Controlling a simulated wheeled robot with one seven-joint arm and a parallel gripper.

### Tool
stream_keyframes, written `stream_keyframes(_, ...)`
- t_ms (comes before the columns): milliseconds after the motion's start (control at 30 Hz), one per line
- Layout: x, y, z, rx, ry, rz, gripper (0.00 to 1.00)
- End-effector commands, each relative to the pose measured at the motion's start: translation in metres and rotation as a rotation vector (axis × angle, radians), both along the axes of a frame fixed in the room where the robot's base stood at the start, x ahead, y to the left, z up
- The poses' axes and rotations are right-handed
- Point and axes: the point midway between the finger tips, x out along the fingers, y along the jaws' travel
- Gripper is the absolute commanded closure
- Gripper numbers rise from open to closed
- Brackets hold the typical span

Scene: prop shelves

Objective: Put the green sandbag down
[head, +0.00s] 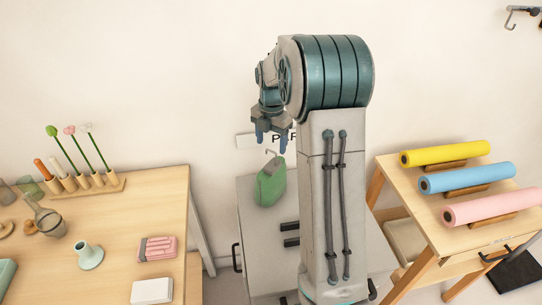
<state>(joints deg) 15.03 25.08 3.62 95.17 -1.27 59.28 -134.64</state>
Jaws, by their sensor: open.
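The green sandbag (271,183) stands upright on the grey cabinet top (254,228), near its back part. A thin hook-like handle rises from the top of the bag. My gripper (271,138) is above the bag, pointing down. Its blue fingers are apart with nothing between them, and a small gap shows between them and the bag's handle. My arm hides the right part of the cabinet top.
A wooden table (110,233) at left holds a rack of flowers (90,184), a pale green vase (89,255), a pink box (157,248) and a white block (152,291). At right, a wooden stand (415,193) carries yellow, blue and pink rolls.

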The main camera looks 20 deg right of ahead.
Motion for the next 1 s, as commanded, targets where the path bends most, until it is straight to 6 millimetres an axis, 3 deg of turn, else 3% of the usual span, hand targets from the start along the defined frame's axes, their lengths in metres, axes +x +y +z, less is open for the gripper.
stream_keyframes(100,0.0,0.0,0.018,-0.001,-0.002,0.0,0.36)
stream_keyframes(267,-0.002,0.001,0.031,-0.001,-0.001,-0.007,0.36)
stream_keyframes(433,-0.019,0.013,0.049,-0.007,-0.02,-0.151,0.36)
stream_keyframes(700,-0.086,0.051,0.083,0.01,-0.095,-0.678,0.36)
stream_keyframes(1000,-0.171,0.083,0.096,0.099,-0.165,-1.296,0.36)
